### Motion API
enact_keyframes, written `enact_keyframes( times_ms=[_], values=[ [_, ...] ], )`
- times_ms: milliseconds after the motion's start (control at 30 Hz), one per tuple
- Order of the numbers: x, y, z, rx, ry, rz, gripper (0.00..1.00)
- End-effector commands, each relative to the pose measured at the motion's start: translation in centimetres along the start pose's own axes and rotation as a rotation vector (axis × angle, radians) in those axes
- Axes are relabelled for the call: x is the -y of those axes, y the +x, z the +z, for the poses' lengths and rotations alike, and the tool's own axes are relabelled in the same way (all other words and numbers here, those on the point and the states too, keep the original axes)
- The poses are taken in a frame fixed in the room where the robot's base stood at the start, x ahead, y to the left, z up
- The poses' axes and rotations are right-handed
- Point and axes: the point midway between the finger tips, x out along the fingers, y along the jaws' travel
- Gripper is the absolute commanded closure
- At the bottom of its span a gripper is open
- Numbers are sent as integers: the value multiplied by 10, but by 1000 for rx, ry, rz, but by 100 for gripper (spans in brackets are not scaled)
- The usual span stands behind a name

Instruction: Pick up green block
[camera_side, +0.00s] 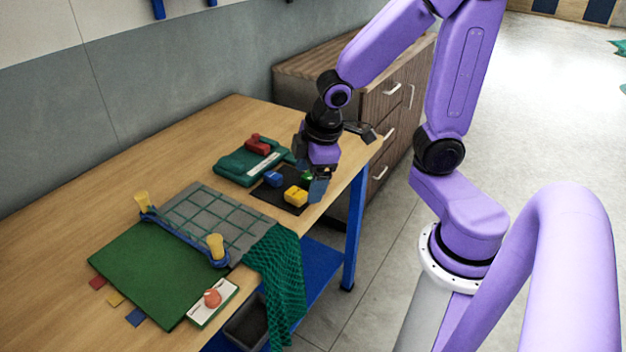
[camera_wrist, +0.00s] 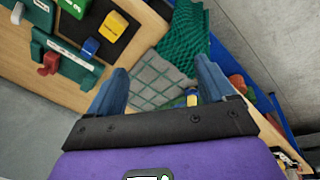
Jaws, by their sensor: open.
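The green block (camera_side: 307,177) is small and sits at the right part of the black mat, partly hidden by my gripper in the side view. In the wrist view only green at the top edge may be this block. A blue block (camera_side: 273,178) and a yellow block (camera_side: 296,196) are on the same black mat (camera_side: 268,194); they also show in the wrist view, blue (camera_wrist: 89,47) and yellow (camera_wrist: 113,25). My gripper (camera_side: 312,172) is open and empty. In the side view it overlaps the mat's right end; its height above the table is unclear.
A grey gridded panel (camera_side: 200,222) with yellow posts and draped green netting (camera_side: 276,275) lies toward the front. Wooden drawers (camera_side: 380,105) stand beyond the table. The table's left side is clear.

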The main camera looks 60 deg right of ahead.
Motion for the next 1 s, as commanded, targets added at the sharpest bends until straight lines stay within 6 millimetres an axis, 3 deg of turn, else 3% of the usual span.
enact_keyframes(
  times_ms=[200,500,700,1000],
  values=[
    [-48,24,-4,-14,66,65,17],
    [-102,53,6,-33,133,127,17],
    [-130,69,22,-49,175,151,17],
    [-154,91,53,-87,240,164,17]
  ],
)
